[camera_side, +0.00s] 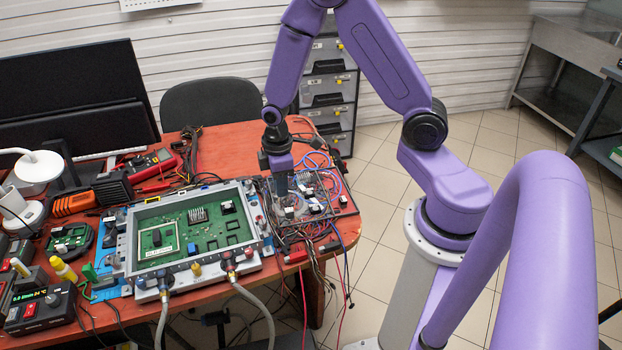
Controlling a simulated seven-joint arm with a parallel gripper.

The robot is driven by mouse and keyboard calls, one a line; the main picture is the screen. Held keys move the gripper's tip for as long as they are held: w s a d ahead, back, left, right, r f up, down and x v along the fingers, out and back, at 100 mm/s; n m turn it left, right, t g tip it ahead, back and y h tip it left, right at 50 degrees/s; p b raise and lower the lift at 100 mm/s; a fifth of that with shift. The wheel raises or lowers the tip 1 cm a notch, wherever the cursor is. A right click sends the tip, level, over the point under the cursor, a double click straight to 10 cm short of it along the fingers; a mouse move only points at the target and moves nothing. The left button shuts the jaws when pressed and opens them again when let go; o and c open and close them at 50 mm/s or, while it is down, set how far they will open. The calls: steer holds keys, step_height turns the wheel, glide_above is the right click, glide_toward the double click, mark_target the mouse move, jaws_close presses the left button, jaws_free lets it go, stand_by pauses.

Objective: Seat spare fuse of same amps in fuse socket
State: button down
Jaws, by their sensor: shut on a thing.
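My gripper (281,188) points down at the left part of a clear parts tray (343,211), right of the board. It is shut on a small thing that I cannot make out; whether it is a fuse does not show. The tray holds several small dark and white parts, too small to read any amps marking. A green circuit board (177,243) sits in a grey frame (138,213) to the left of my gripper. It carries dark blocks, a finned silver part and a white-edged square. I cannot tell which part is the fuse socket.
Two grey hoses (256,303) run from the frame's front edge. Loose wires (322,165) lie around the tray.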

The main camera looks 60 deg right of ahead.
glide_above(233, 226)
step_height(233, 226, down, 4)
steer(key=shift+w+r+n, duration=0.1)
steer(key=shift+n, duration=0.2)
steer(key=shift+f, duration=2.15)
steer(key=shift+f, duration=0.85)
stand_by(1.4)
steer(key=c, duration=0.8)
jaws_free()
steer(key=shift+o, duration=0.2)
steer(key=shift+r, duration=0.15)
step_height(233, 226, up, 7)
stand_by(0.4)
